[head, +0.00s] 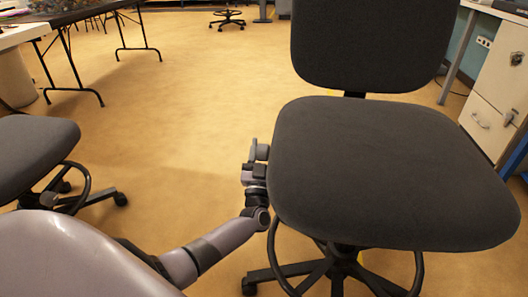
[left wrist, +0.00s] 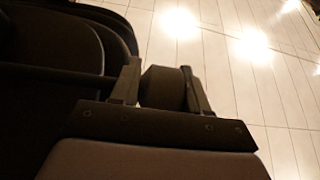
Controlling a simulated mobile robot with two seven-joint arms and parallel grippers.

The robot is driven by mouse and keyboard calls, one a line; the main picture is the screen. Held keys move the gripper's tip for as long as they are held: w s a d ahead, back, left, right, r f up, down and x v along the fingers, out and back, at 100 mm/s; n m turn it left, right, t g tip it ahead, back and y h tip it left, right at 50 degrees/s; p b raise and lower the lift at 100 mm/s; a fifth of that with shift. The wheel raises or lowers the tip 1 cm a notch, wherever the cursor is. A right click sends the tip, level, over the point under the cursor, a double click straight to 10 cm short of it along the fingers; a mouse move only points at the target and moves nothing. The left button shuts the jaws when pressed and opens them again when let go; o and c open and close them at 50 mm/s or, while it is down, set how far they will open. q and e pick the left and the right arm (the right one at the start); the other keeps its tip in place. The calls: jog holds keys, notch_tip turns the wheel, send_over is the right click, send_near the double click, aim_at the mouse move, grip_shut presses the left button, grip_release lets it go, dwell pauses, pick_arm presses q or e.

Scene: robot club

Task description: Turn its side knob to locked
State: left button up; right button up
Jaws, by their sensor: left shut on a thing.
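A dark grey office chair (head: 385,165) stands at the right in the head view, its seat facing up. My left gripper (head: 257,162) is low beside the left edge of its seat. In the left wrist view, the two fingers stand on either side of a dark round knob (left wrist: 163,88) and are shut on it. A dark rod runs left from the knob toward the dark underside of the chair (left wrist: 50,45). No lock mark can be read on the knob. My right gripper is in neither view.
Another dark chair (head: 35,150) stands at the far left. A folding table (head: 75,18) is at the back left and a white cabinet (head: 495,90) at the right. The tan floor (head: 190,100) between the chairs is clear.

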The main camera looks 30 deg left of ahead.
aim_at(263, 160)
pick_arm(q)
jog(key=o, duration=1)
jog(key=shift+c, duration=0.2)
jog(key=shift+s+d+f, duration=0.15)
jog(key=shift+s, duration=0.1)
jog(key=p+v, duration=0.2)
jog(key=v, duration=0.4)
jog(key=shift+s+d+f, duration=0.1)
jog(key=shift+s+f, duration=0.05)
jog(key=shift+s, duration=0.1)
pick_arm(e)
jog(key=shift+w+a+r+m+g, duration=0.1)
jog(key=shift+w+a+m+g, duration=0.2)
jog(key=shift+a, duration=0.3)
